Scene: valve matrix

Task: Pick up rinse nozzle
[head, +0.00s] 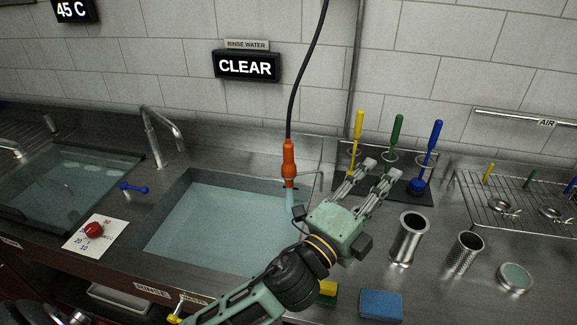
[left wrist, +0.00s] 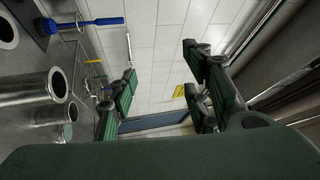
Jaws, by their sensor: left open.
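The rinse nozzle (head: 289,160) is orange and hangs upright on a black hose over the right back part of the rinse basin (head: 160,215). A pale blue stream or tip shows below it. My left gripper (head: 380,172) is open and empty, to the right of the nozzle and apart from it, in front of the brush rack. Its fingers point up and right in the picture, away from the nozzle. In the left wrist view the open fingers (left wrist: 160,66) have nothing between them, and the nozzle does not show. My right gripper is not in view.
A rack holds yellow, green and blue-handled brushes (head: 432,150). Metal cylinders (head: 408,240), a round dish (head: 515,277) and a blue sponge (head: 381,304) stand to the right of my arm. A faucet (head: 160,130) and a red knob (head: 93,230) are at left. A sign reads CLEAR (head: 246,66).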

